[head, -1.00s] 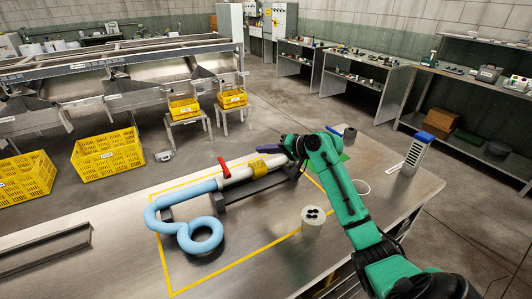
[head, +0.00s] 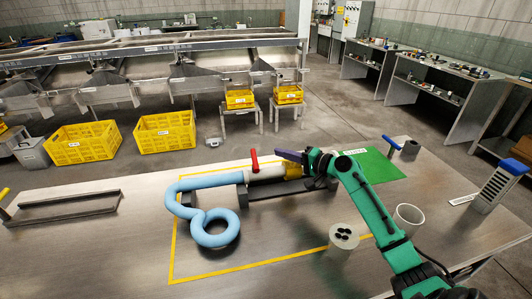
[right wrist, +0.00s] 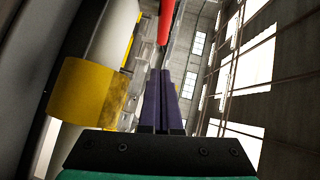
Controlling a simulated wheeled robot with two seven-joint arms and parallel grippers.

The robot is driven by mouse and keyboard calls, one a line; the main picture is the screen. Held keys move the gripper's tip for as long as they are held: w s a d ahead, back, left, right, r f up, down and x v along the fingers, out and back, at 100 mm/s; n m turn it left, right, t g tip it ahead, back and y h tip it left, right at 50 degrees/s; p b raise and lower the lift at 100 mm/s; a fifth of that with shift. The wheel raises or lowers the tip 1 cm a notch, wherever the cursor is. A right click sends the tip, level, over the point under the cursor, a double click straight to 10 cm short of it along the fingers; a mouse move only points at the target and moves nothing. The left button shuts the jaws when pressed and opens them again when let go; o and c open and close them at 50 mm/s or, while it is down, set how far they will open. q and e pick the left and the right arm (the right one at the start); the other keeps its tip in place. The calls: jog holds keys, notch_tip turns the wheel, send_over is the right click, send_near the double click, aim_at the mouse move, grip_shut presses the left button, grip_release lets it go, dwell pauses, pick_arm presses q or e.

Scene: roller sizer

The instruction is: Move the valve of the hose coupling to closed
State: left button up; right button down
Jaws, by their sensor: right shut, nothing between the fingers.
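The hose coupling is a white cylinder (head: 266,174) with a yellow collar (head: 292,171), lying in a dark cradle on the table. A light blue hose (head: 207,226) runs from its left end into a loop. The red valve lever (head: 254,160) stands nearly upright on the coupling; in the right wrist view its red part (right wrist: 165,22) is just beyond my fingertips. My right gripper (head: 280,153), with purple fingers, is shut and empty, just right of the lever and above the collar. The wrist view shows its fingers together (right wrist: 160,74). No contact with the lever is visible. My left gripper is out of view.
Yellow tape (head: 172,262) outlines the work area. A metal frame (head: 65,212) lies at left.

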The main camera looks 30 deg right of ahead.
aim_at(255, 163)
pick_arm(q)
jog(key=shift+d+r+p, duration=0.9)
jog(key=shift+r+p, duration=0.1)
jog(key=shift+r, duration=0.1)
pick_arm(e)
jog(key=w+a, duration=0.1)
jog(key=a, duration=0.2)
jog(key=w+a+f, duration=0.1)
jog(key=shift+w+a, duration=0.3)
jog(key=shift+w, duration=0.05)
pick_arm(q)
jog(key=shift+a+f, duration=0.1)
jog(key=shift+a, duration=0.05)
pick_arm(e)
jog(key=shift+w+a, duration=0.35)
jog(key=shift+a, duration=0.15)
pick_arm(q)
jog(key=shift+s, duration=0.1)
